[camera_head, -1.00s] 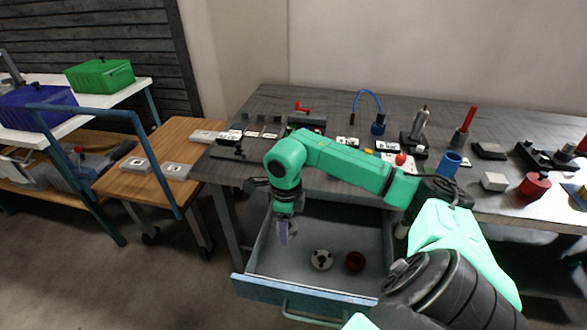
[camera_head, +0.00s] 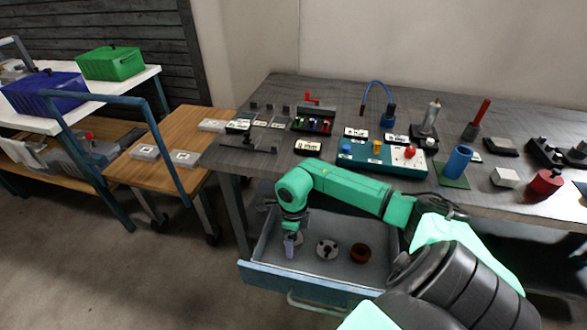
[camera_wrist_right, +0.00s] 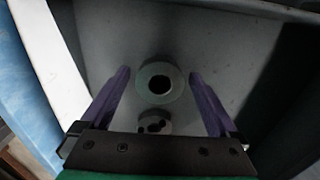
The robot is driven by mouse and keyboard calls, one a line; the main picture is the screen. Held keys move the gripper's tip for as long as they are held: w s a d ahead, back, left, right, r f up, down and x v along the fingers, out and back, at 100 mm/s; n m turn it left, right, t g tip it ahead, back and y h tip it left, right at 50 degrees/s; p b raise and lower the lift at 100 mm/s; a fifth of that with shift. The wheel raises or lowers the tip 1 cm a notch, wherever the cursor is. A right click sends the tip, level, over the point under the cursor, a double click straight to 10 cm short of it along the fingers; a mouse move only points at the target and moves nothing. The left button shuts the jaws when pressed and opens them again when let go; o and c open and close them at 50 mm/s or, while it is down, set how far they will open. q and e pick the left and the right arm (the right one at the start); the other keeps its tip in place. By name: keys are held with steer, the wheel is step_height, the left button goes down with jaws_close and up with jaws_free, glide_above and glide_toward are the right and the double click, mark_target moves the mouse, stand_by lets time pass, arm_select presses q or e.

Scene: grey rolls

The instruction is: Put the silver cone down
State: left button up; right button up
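My right gripper (camera_head: 291,246) points down into the open drawer (camera_head: 312,283). In the right wrist view its two purple fingers (camera_wrist_right: 158,92) stand wide apart. Between them is a round silver-grey piece with a dark centre hole, which looks like the silver cone (camera_wrist_right: 144,79) seen end-on. There is a gap between it and each finger. In the head view the cone (camera_head: 298,239) is partly hidden behind the fingers, at the drawer's left side. My left gripper is out of view.
A grey disc with dark holes (camera_head: 327,249) and a dark red ring (camera_head: 360,253) lie to the right in the drawer. The workbench (camera_head: 290,162) above carries a teal box (camera_head: 372,160), a blue cylinder (camera_head: 458,160) and other parts. A wooden side table (camera_head: 165,165) stands left.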

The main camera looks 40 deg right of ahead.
steer(key=shift+r, duration=0.3)
step_height(320, 180, up, 12)
steer(key=shift+b, duration=0.3)
steer(key=shift+f, duration=0.15)
